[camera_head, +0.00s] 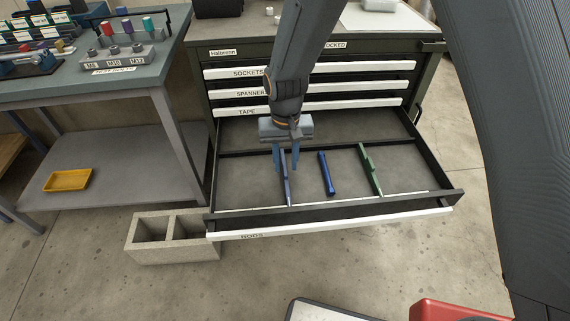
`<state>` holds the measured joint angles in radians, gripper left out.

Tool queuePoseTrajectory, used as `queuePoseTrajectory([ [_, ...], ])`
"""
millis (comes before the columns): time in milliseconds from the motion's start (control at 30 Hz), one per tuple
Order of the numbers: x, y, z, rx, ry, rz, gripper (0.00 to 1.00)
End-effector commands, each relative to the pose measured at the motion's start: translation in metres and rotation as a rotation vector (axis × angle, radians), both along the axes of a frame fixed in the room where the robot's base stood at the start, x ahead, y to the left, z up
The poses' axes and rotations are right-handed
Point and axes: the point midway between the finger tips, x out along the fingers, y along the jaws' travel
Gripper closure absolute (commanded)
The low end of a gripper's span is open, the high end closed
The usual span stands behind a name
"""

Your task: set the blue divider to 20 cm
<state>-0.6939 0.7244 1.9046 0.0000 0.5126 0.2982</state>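In the head view, my gripper (286,168) points down into the open bottom drawer (330,231). Its two fingers are apart, one on each side of the upper end of a purple-blue piece (287,190). The gap looks wider than the piece, and I see no contact. A shorter bright blue piece (326,174) lies to the right, and a green piece (371,169) lies further right. All three run front to back on the drawer floor. I cannot tell for sure which one the task calls the blue divider, and no scale is readable.
The drawer front reads RODS. A dark crosswise wall (340,149) separates the rear compartment. Shut drawers (310,92) stand above. A concrete block (172,236) sits left of the drawer, beside a workbench (105,82). A red object (450,310) is at the bottom right.

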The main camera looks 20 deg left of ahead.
Motion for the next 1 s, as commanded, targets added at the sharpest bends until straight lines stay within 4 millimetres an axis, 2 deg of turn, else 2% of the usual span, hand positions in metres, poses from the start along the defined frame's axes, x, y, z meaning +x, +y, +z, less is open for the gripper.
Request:
queuePoseTrajectory([
  [200, 0.0, 0.001, 0.038, 0.002, -0.003, 0.0, 0.72],
  [400, 0.0, 0.001, 0.06, 0.002, -0.001, 0.001, 0.72],
  [1000, 0.0, -0.003, 0.066, 0.0, -0.001, -0.003, 0.72],
])
